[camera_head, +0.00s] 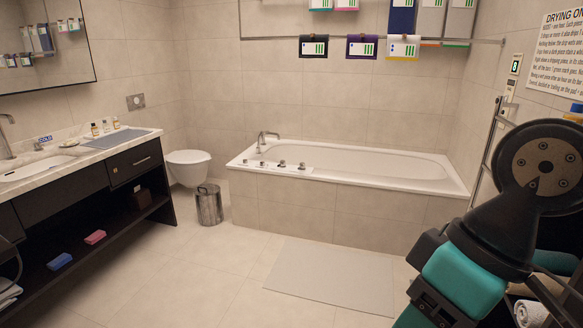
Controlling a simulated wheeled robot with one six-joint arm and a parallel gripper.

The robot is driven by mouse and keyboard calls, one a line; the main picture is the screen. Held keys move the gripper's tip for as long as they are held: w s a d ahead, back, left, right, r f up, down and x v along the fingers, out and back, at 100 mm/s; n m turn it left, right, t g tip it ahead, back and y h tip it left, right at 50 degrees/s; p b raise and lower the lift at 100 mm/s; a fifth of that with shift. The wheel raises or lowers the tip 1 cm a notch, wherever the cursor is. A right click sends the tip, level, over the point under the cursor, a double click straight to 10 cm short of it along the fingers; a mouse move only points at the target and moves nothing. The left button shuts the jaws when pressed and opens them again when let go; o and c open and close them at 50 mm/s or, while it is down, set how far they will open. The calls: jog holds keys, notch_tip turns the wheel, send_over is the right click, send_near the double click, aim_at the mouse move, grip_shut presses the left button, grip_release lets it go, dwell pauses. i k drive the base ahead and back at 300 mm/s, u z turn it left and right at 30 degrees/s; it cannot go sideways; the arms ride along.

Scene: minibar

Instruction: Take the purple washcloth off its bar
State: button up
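The purple washcloth (361,46) hangs on a long thin metal bar (270,38) on the back wall above the bathtub. It carries a white label with green marks. A black cloth (313,46) hangs to its left and a white cloth with a yellow edge (403,48) to its right on the same bar. My arm shows large at the right, teal and black, but my gripper is not in view.
The bathtub (310,172) stands between the open floor and the bar. A grey bath mat (330,273) lies before it. A metal bin (209,204) and toilet (188,168) are left. A dark vanity (135,162) lines the left side. A towel rack (487,150) is on the right wall.

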aim_at(362, 46)
jog(key=z, duration=0.1)
jog(key=i, duration=3.75)
jog(key=z, duration=0.05)
